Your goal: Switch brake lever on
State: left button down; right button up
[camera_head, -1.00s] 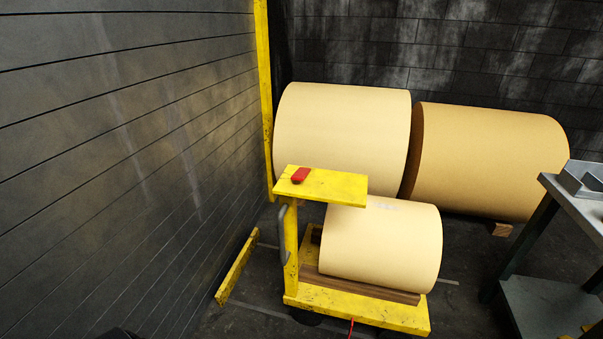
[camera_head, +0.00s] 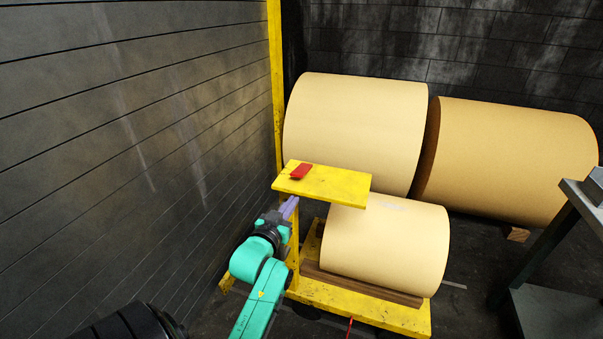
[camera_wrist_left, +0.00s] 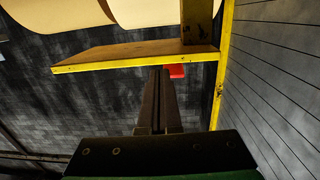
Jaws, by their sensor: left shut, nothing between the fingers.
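A small red piece, apparently the brake lever (camera_head: 301,172), sits on the left part of the yellow top plate (camera_head: 335,186) of the cart. In the left wrist view the red piece (camera_wrist_left: 176,71) shows at the edge of the plate (camera_wrist_left: 115,58), just beyond my fingertips. My left gripper (camera_head: 291,201) is shut and empty, beside the cart's post and just below the plate's front left edge. Its fingers (camera_wrist_left: 157,76) lie together in the left wrist view. Whether they touch the plate I cannot tell. My right gripper is not in view.
A pale roll (camera_head: 385,250) lies on the yellow cart base (camera_head: 365,308). A slatted wall (camera_head: 130,150) closes the left side. A grey table (camera_head: 585,205) stands at right.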

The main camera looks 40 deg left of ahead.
pick_arm(q)
notch_tip(320, 180, up, 8)
jog(key=s+a+t+y, duration=0.1)
jog(key=shift+s+a+f+n, duration=0.2)
jog(key=shift+a+f+n, duration=0.05)
jog(key=shift+n, duration=0.05)
jog(key=r+p, duration=0.1)
jog(key=p, duration=0.1)
send_over(297, 174)
jog(key=shift+w+a+r, duration=0.1)
jog(key=shift+a, duration=0.05)
jog(key=f, duration=0.1)
jog(key=s+f, duration=0.1)
jog(key=f, duration=0.1)
jog(key=shift+d+f+p, duration=0.2)
jog(key=shift+p, duration=0.1)
jog(key=shift+s+f, duration=0.2)
jog(key=shift+f, duration=0.2)
jog(key=shift+f, duration=0.1)
